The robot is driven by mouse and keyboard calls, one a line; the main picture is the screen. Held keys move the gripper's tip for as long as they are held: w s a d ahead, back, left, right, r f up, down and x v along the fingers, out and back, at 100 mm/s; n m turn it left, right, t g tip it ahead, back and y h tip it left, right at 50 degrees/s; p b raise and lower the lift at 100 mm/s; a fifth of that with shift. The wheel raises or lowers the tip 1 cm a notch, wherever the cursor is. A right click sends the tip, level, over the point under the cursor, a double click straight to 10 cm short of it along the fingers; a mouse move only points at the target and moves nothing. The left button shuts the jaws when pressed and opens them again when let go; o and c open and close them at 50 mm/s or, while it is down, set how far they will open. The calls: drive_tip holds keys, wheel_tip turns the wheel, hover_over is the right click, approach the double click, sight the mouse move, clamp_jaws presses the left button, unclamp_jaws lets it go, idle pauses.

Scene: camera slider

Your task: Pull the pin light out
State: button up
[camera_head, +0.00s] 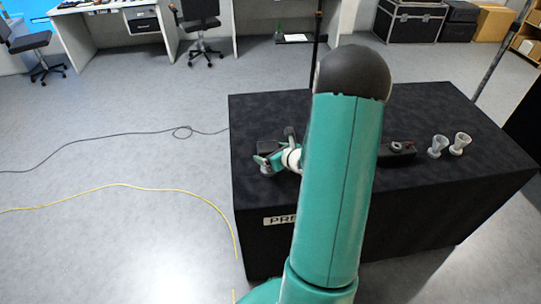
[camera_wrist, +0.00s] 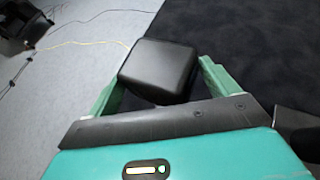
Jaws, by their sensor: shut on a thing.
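My gripper (camera_head: 267,160) is at the left end of the black-covered table (camera_head: 290,108), just above or at its top. In the wrist view, a black rounded block (camera_wrist: 158,68) sits between the two green fingers of my gripper (camera_wrist: 162,75), which are shut on it. I cannot tell for sure whether this block is part of the pin light. In the head view, a dark slider-like piece (camera_head: 398,151) with a small ring on top lies right of my arm. My arm hides the stretch between it and the gripper.
A yellow cable (camera_head: 150,188) and a black cable (camera_head: 110,140) lie on the grey floor at left. Desks, chairs and a black case (camera_head: 410,22) are at the back. The table's front right is clear.

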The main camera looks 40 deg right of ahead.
drive_tip(key=shift+r, duration=0.25)
drive_tip(key=shift+r, duration=2.75)
